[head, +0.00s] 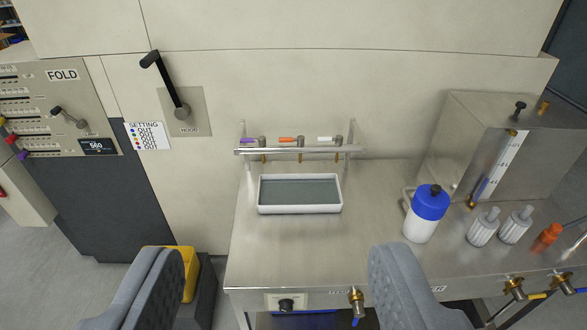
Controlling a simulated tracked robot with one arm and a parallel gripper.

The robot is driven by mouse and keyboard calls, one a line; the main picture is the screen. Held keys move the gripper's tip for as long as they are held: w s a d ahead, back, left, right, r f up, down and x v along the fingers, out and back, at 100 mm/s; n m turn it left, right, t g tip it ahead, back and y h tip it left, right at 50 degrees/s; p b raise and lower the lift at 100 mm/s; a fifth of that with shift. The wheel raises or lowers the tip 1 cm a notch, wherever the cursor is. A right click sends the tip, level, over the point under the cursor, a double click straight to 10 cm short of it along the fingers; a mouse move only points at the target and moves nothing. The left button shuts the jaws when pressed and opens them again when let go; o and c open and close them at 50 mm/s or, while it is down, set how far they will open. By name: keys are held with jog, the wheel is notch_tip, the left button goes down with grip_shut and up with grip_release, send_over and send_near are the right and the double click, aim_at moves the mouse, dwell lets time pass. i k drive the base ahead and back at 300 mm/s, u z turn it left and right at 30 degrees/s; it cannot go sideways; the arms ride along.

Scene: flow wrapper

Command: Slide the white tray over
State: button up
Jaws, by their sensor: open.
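The white tray (300,210) sits on the steel worktop, below a rail with several small taps. It is a shallow rectangle with a white rim and a grey-green inside that looks empty. My gripper (272,285) is open, its two grey padded fingers wide apart at the bottom of the head view. The tray shows beyond the fingers, between them in the picture and apart from both. Nothing is between the fingers.
A white bottle with a blue cap (428,213) stands right of the tray. Further right are two ribbed grey containers (483,228) and a steel tank (475,140). The tap rail (300,150) runs behind the tray. Bare worktop (300,250) lies in front.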

aim_at(278, 193)
jog(key=z, duration=0.2)
jog(key=k, duration=0.35)
jog(key=u, duration=1.05)
jog(key=i, duration=2.2)
jog(key=z, duration=0.65)
